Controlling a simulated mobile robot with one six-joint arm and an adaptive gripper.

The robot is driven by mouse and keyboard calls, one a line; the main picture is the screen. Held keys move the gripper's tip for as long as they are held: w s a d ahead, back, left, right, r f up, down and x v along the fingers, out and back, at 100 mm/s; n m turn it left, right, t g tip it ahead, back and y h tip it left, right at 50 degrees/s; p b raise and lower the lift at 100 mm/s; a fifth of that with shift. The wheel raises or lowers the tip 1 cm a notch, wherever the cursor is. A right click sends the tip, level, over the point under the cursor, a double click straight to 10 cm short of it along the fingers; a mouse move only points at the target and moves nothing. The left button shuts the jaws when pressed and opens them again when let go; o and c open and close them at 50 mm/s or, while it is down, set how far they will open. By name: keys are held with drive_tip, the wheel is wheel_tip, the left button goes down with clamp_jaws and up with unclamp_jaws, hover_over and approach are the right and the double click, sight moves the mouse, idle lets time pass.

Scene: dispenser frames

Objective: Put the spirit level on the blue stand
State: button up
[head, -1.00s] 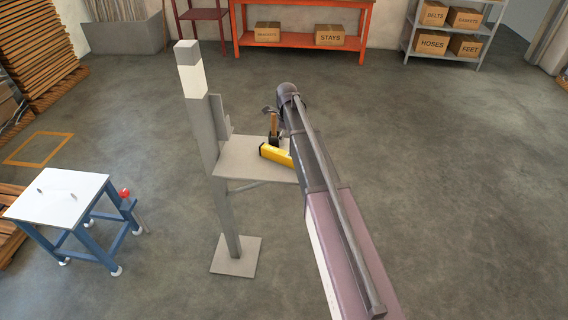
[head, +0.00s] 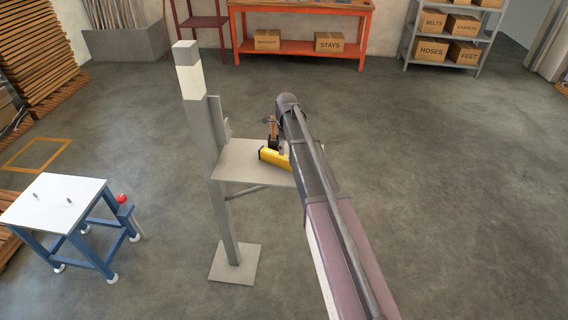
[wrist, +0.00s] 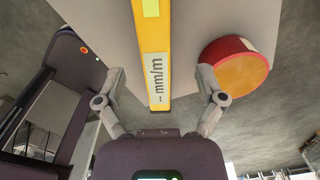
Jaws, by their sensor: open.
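The yellow spirit level (head: 270,156) lies on the grey shelf (head: 235,168) of a post in the head view. In the wrist view the spirit level (wrist: 157,60) runs lengthwise between the fingers of my gripper (wrist: 161,78), with a "mm/m" label facing up. My gripper is open, with a finger on each side and a visible gap to the level on both sides. The blue stand (head: 79,242), with a white top and two small pegs, is at the left.
A red and orange round object (wrist: 235,67) sits right of the level in the wrist view. A tan and black item (head: 273,133) is behind the level. The post (head: 199,120) rises at the shelf's left. Open floor lies between post and stand.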

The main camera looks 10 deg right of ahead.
sight(287, 157)
drive_tip(key=shift+s+f+b, duration=0.2)
drive_tip(key=shift+f+b, duration=2.2)
drive_tip(key=shift+f, duration=0.15)
clamp_jaws()
